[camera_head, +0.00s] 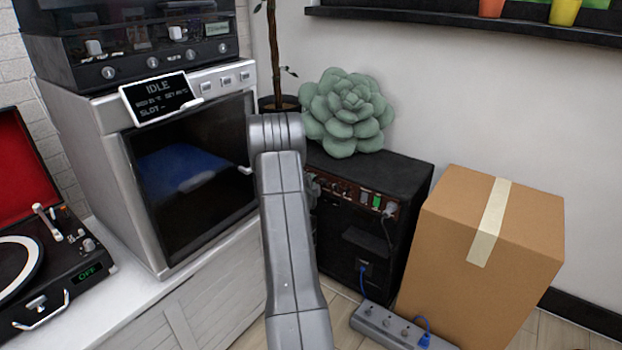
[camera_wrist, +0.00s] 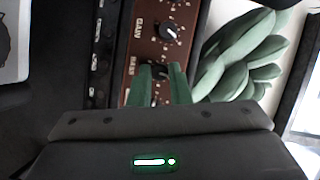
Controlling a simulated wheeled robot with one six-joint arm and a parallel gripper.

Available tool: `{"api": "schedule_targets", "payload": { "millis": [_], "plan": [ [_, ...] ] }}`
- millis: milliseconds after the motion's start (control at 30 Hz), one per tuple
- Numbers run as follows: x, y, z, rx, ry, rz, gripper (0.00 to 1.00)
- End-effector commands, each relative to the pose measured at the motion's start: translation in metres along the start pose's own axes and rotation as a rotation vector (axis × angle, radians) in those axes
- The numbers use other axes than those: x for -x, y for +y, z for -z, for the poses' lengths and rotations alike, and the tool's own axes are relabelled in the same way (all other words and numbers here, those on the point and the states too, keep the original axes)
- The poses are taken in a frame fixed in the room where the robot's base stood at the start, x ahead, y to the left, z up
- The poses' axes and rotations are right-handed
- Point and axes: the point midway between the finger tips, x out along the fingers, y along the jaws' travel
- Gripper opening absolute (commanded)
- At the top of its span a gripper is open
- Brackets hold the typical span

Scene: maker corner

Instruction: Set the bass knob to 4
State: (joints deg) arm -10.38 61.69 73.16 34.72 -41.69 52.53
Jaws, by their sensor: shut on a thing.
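The bass knob (camera_wrist: 160,73) is a dark round knob beside the BASS label on the amplifier's brown panel (camera_wrist: 146,45). My gripper (camera_wrist: 161,69) has its two green fingers on either side of this knob, shut on it in the wrist view. The knob's pointer and scale numbers are too small and covered to read. The GAIN knob (camera_wrist: 168,32) with a white pointer is above it. In the head view the black amplifier (camera_head: 408,172) stands on the floor, its panel (camera_head: 350,192) facing forward; my arm hides the gripper and the bass knob there.
A green succulent cushion (camera_head: 346,112) sits on the amplifier, also close beside the panel in the wrist view (camera_wrist: 240,55). A cardboard box (camera_head: 465,260) and a power strip (camera_head: 400,328) are at the right. An oven (camera_head: 185,170) and turntable (camera_head: 50,270) are at the left.

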Motion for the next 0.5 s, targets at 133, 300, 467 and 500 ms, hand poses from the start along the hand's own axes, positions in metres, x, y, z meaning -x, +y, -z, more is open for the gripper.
{"api": "schedule_targets", "payload": {
  "millis": [133, 300, 467, 500],
  "plan": [
    [0.001, -0.0055, 0.0009, 0.097, 0.003, -0.049, 0.0],
    [0.0009, -0.0049, 0.0004, 0.187, 0.006, -0.091, 0.0],
    [0.0006, -0.0035, -0.0002, 0.242, 0.007, -0.116, 0.0],
    [0.0006, -0.0029, -0.0003, 0.251, 0.007, -0.121, 0.0]
  ]
}}
